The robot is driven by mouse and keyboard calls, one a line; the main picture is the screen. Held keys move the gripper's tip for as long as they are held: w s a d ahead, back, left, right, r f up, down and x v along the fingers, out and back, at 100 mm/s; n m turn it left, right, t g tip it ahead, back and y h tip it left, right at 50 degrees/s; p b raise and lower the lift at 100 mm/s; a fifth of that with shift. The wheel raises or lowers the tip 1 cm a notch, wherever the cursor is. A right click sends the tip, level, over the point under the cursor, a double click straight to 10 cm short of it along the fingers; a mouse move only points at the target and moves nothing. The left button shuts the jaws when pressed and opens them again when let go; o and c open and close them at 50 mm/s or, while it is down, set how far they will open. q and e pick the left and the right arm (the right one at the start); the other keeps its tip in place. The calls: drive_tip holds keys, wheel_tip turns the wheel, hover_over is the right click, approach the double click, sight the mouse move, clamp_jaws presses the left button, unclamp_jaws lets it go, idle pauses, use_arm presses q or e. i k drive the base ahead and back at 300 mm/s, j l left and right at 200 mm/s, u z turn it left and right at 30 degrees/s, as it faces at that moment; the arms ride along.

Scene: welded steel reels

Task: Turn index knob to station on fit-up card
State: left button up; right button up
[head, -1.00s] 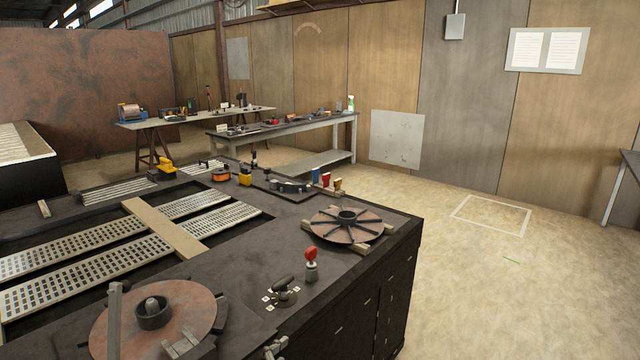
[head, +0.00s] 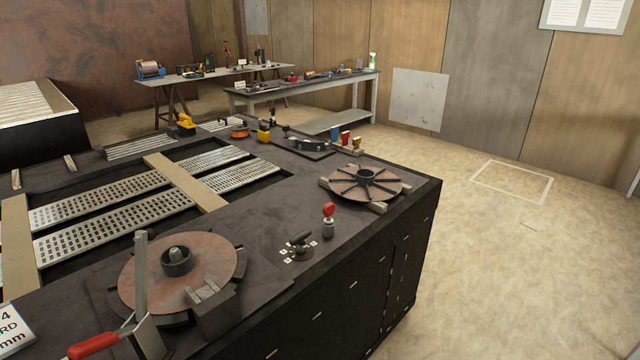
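The index knob (head: 298,242) is a dark knob with a bar handle on a round plate on the near part of the black welding table. Small white station labels sit around it; their marks are too small to read. A white card (head: 12,330) at the lower left edge is cut off by the frame. Only "4", "RD" and "mm" can be read on it, and I cannot tell whether it is the fit-up card. Neither of my grippers shows in the head view.
A rusty reel disc (head: 210,258) with a hub lies near, beside an upright steel bar (head: 141,275) and a red handle (head: 93,346). A red-topped post (head: 328,219) stands close to the knob. A spoked disc (head: 345,190) sits behind it.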

sight(299, 239)
drive_tip(key=u, duration=2.1)
drive_tip(key=z, duration=1.85)
drive_tip(key=k+l+z, duration=0.1)
drive_tip(key=l, duration=0.6)
drive_tip(key=k+l+z, duration=0.15)
drive_tip(key=l, duration=0.55)
